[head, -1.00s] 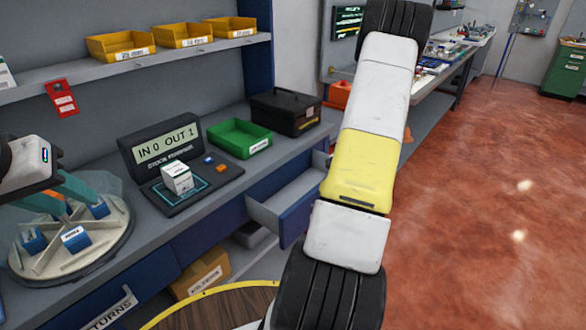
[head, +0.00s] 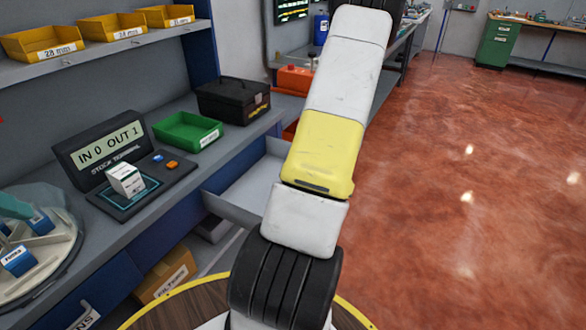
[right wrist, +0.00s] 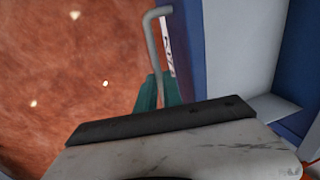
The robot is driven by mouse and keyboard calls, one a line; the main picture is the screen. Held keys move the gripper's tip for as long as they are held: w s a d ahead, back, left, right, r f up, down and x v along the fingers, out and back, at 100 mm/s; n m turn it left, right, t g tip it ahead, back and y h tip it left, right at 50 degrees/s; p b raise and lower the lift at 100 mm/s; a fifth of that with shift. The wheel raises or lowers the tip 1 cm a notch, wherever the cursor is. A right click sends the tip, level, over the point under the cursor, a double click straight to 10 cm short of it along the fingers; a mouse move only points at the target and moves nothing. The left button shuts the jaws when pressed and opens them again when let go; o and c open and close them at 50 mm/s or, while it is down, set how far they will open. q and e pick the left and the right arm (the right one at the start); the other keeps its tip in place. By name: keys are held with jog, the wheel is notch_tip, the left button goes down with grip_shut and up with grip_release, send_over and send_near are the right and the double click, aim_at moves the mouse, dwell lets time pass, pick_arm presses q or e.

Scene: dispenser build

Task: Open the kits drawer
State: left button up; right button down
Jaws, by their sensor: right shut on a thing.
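A drawer (head: 238,190) under the bench stands open in the head view, its grey inside showing and looking empty. Its front is hidden behind my right arm there. In the right wrist view the drawer's blue front (right wrist: 188,35) carries a white label, too edge-on to read, and a pale bar handle (right wrist: 152,40). My right gripper (right wrist: 152,92) has its teal fingers shut on the handle's lower part.
The bench holds a stock terminal (head: 95,150) with a white box (head: 125,180), a green tray (head: 186,132) and a black case (head: 232,98). Yellow bins (head: 40,40) stand on the shelf. Below are a cardboard box (head: 168,275) and a round wooden top (head: 190,300). Red floor (head: 450,220) at right is clear.

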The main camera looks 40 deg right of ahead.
jog(key=c, duration=1.5)
grip_release()
notch_tip(320, 180, up, 8)
jog(key=s, duration=0.1)
jog(key=shift+s+d+f, duration=0.15)
jog(key=shift+s+d, duration=0.05)
jog(key=shift+d, duration=0.1)
